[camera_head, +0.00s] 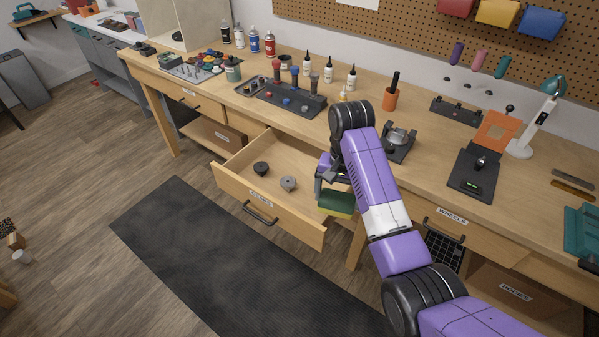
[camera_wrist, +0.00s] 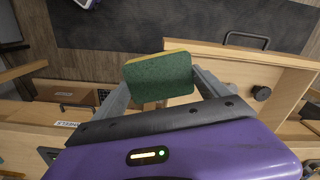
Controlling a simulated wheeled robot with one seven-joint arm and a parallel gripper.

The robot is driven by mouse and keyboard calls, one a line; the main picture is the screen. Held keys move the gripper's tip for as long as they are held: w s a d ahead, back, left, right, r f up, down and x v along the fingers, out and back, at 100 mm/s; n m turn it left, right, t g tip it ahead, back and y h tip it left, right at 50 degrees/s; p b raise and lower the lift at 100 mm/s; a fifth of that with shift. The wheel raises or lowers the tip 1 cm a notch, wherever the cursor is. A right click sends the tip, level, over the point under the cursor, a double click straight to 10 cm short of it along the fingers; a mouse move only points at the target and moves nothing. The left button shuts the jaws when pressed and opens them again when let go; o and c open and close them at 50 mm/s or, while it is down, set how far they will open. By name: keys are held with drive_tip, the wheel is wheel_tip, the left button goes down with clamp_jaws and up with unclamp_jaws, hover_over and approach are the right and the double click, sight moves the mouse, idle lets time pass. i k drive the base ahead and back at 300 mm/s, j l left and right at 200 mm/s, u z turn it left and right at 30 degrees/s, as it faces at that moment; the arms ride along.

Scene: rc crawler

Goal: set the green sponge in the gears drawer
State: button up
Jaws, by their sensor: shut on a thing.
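The green sponge (camera_head: 336,203) has a dark green face and a yellow layer. My gripper (camera_head: 328,178) is shut on it, and the sponge hangs below the fingers near the right end of the open gears drawer (camera_head: 230,190). In the wrist view the sponge (camera_wrist: 158,77) sits between the two fingers of my gripper (camera_wrist: 160,92). The drawer's front panel (camera_wrist: 240,54) shows to its right there. The drawer holds a black gear (camera_head: 261,168) and a grey gear (camera_head: 288,183). The drawer's right end is partly hidden by my gripper and the sponge.
The workbench (camera_head: 420,150) above carries bottles, a tool rack (camera_head: 290,100) and a black stand (camera_head: 474,172). The wheels drawer (camera_head: 465,230) is to the right. A dark mat (camera_head: 220,255) lies on the floor in front. The drawer's middle floor around the gears has bare room.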

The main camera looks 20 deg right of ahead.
sight(301, 175)
drive_tip(key=i, duration=0.55)
drive_tip(key=i+l, duration=0.15)
drive_tip(key=i, duration=0.2)
drive_tip(key=i+l, duration=0.2)
drive_tip(key=i, duration=0.15)
